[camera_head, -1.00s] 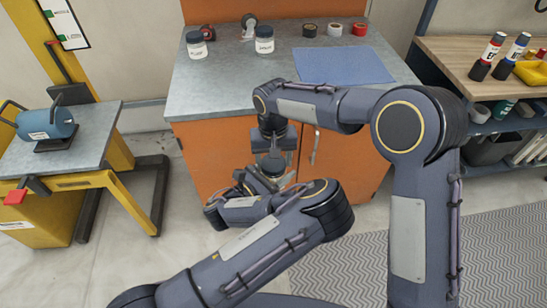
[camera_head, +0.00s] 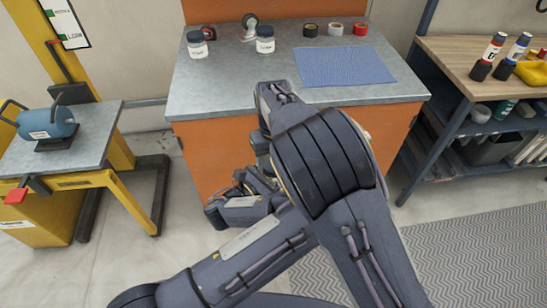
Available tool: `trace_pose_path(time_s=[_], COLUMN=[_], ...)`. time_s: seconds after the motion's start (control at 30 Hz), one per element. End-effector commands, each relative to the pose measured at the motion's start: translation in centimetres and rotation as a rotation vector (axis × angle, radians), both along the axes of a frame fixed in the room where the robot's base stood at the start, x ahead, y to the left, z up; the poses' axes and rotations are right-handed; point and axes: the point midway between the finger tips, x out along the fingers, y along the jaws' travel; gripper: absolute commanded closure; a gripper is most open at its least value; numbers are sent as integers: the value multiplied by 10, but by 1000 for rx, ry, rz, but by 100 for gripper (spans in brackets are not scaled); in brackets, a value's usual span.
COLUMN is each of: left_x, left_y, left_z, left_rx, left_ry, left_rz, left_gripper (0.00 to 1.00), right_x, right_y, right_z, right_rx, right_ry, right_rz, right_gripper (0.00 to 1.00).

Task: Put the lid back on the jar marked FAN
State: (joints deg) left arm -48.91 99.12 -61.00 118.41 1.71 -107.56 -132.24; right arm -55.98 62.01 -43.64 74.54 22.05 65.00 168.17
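Two clear jars stand upright on the grey bench top, a left jar (camera_head: 197,48) and a right jar (camera_head: 265,45). Both have dark tops and white labels too small to read, so I cannot tell whether either is marked FAN. My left gripper (camera_head: 258,182) is low in front of the orange cabinet and partly hidden by my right arm. Its fingers and anything between them are not clear. My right gripper is hidden behind my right arm's large joint. No loose lid can be made out.
The grey bench (camera_head: 225,85) carries a blue mat (camera_head: 345,66), tape rolls (camera_head: 335,29) and small items at the back. A yellow stand (camera_head: 115,155) with a blue tank (camera_head: 47,123) is at left. A wooden-topped shelf unit (camera_head: 455,65) is at right. The bench's front middle is clear.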

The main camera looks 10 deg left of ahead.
Motion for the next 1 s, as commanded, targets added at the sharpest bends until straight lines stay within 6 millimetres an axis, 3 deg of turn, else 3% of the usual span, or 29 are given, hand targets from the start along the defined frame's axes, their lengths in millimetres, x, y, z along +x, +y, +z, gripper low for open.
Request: trace_pose_path(time_s=[0.13, 0.4, 0.43, 0.6, 0.87, 1.0], left_x=[0, 0, 0, 0, 0, 0], left_y=[0, 0, 0, 0, 0, 0], left_z=[1, 1, 1, 1, 1, 1], left_rx=[0, 0, 0, 0, -1, -1], left_ry=[-3, -1, -1, -1, -2, -2], left_rz=[0, 0, 0, 0, 0, 0], left_gripper=[99, 99, 99, 99, 99, 99], right_x=[1, 1, 1, 1, 1, 1], right_y=[0, 0, 0, 0, 0, 0], right_z=[1, 1, 1, 1, 2, 16], right_rx=[-1, 2, 2, 1, 1, 2], right_ry=[-5, -5, -5, -4, -4, -6], right_rz=[-119, -129, -129, -127, -126, -125], right_gripper=[61, 61, 39, 19, 19, 19])
